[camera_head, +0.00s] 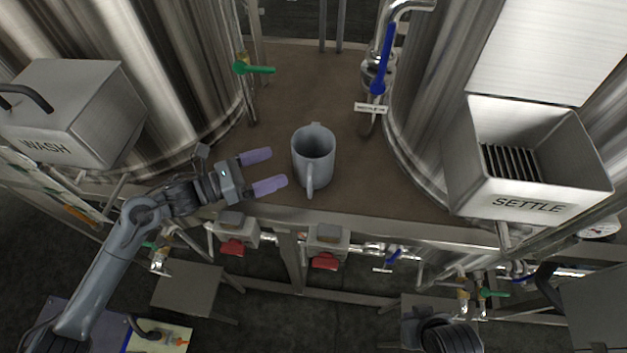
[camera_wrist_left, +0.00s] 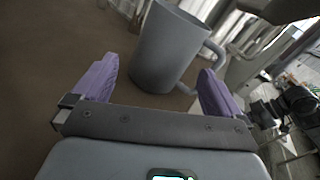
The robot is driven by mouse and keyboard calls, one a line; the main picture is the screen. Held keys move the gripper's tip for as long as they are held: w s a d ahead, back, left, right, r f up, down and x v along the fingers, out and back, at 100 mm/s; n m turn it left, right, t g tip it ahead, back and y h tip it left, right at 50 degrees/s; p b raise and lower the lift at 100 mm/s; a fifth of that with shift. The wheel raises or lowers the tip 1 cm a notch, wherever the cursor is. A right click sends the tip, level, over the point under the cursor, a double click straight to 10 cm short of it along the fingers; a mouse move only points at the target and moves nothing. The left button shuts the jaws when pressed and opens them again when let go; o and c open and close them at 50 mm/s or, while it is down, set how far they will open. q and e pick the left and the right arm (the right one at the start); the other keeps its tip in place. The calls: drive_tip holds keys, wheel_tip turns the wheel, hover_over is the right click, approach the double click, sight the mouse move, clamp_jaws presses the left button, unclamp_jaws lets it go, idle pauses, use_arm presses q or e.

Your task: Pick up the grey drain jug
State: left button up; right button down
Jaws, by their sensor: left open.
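The grey drain jug (camera_head: 314,152) stands upright on the brown bench top between the two large tanks. Its handle points toward the bench's front edge. My left gripper (camera_head: 266,171) is open, just left of the jug, with its purple fingertips pointing at it and not around it in the head view. In the left wrist view the jug (camera_wrist_left: 168,48) stands ahead, between the two spread fingers (camera_wrist_left: 155,85), with its handle on the right side near the right finger. My right gripper cannot be made out in either view.
Steel tanks flank the bench, with a WASH box (camera_head: 72,112) at left and a SETTLE box (camera_head: 527,160) at right. A green-handled valve (camera_head: 255,69) and a blue-handled valve (camera_head: 382,62) stand behind the jug. Red-handled valves (camera_head: 232,247) sit below the front edge.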

sight(295, 163)
use_arm(q)
drive_tip(key=a+m, duration=0.1)
drive_tip(key=m+g+h+b, duration=0.1)
drive_tip(key=m, duration=0.1)
drive_tip(key=shift+w+a+f, duration=0.15)
drive_tip(key=shift+a+f, duration=0.15)
drive_tip(key=shift+a, duration=0.05)
drive_tip(key=shift+s+f+m+g+b, duration=0.25)
drive_tip(key=shift+m+g+b, duration=0.15)
drive_tip(key=shift+m+g, duration=0.1)
drive_tip(key=shift+r, duration=0.1)
drive_tip(key=x, duration=0.5)
drive_tip(key=shift+s, duration=0.1)
drive_tip(key=shift+p+x, duration=0.75)
drive_tip(key=shift+x, duration=1.95)
use_arm(e)
drive_tip(key=shift+w+a+f, duration=0.1)
drive_tip(key=shift+f, duration=0.65)
use_arm(q)
drive_tip(key=shift+r, duration=0.1)
drive_tip(key=c, duration=0.8)
